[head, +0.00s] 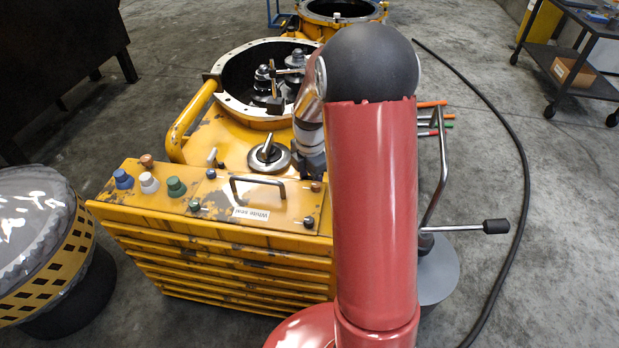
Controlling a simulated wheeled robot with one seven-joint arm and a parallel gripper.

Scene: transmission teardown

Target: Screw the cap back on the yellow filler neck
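A yellow curved pipe (190,119) stands at the left of the yellow housing; I cannot tell whether it is the filler neck or a handle. A blue cap (122,179), a white cap (148,182) and a green cap (176,187) stand on the left of the yellow cabinet top. A brown knob (147,160) is just behind them. I cannot tell which of these, if any, belongs to the neck. My gripper (276,98) seems to be the dark part by the housing's open ring, well right of the caps. Its fingers are too small and partly covered to read.
A bin (40,235) stands at left. A black hose (520,170) curves over the floor at right. A cart (575,65) stands far right.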

